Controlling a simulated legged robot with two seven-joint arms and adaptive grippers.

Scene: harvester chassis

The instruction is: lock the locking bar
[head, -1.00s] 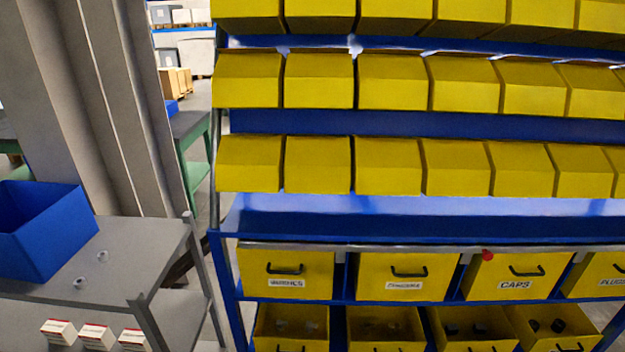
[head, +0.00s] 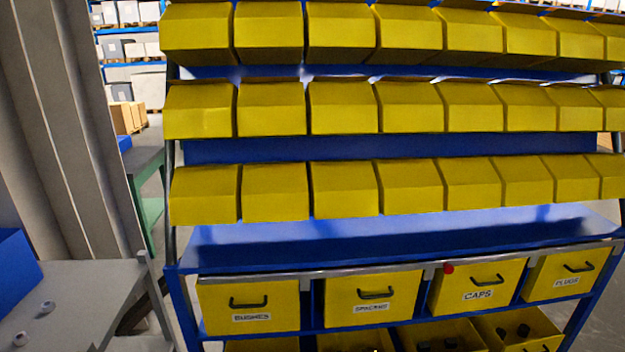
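The locking bar (head: 386,266) looks to be the long thin grey metal bar running across the top fronts of the labelled yellow drawers on the blue rack. A small red knob (head: 448,269) sits on it, above and left of the CAPS drawer handle. The drawers below the bar are the bushes drawer (head: 250,308), the one beside it (head: 373,298), the CAPS drawer (head: 478,288) and the PLUGS drawer (head: 567,275). I cannot tell from here whether the bar is locked. Neither of my grippers is in view.
Rows of yellow bins (head: 343,108) fill the blue rack above an empty blue shelf (head: 300,245). Open yellow bins (head: 520,330) stand below the drawers. A grey table (head: 85,295) with a blue box (head: 15,285) and small rings is at left, before a grey pillar (head: 70,130).

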